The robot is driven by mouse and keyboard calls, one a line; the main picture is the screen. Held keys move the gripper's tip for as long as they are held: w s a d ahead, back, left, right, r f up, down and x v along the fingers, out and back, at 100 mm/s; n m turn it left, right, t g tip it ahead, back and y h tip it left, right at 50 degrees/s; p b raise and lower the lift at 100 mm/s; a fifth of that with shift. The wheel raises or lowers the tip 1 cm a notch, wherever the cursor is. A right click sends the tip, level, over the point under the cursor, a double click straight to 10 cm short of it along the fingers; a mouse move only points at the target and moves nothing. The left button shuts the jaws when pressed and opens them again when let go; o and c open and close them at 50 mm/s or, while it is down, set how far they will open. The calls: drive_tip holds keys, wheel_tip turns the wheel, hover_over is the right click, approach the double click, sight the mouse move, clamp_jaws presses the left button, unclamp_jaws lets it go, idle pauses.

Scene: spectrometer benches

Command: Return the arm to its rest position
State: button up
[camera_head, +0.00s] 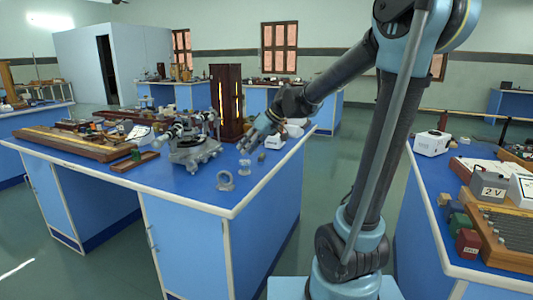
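My arm rises at the right of the picture and bends left over the blue bench (215,197). My gripper (245,146) is at its end, pointing down and left above the bench, just right of the spectrometer (195,150). The gripper is small here, and I cannot tell how far its fingers are apart. No held object can be made out. A grey ring-shaped piece (225,181), a small clear piece (245,167) and a small grey block (261,157) are on the bench below it.
A tall dark wooden lamp housing (227,100) stands behind the gripper, with a white box (276,142) near the bench edge. Another bench at right carries a white device (432,143) and a grey 2V box (487,188). Open floor (318,240) lies between the benches.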

drive_tip(key=s+d+f+m+h, duration=0.2)
drive_tip(key=s+d+f, duration=0.3)
drive_tip(key=s+d, duration=0.3)
drive_tip(key=s+d+f+m+h, duration=0.3)
drive_tip(key=s+d+f+m, duration=0.1)
drive_tip(key=s+d, duration=0.5)
drive_tip(key=s+d+f+m+h, duration=0.2)
drive_tip(key=s+d+f, duration=0.4)
drive_tip(key=d, duration=0.5)
drive_tip(key=shift+s+f+m+h, duration=0.3)
drive_tip(key=shift+s+f+m, duration=0.1)
drive_tip(key=shift+s+m, duration=0.65)
drive_tip(key=shift+s, duration=0.1)
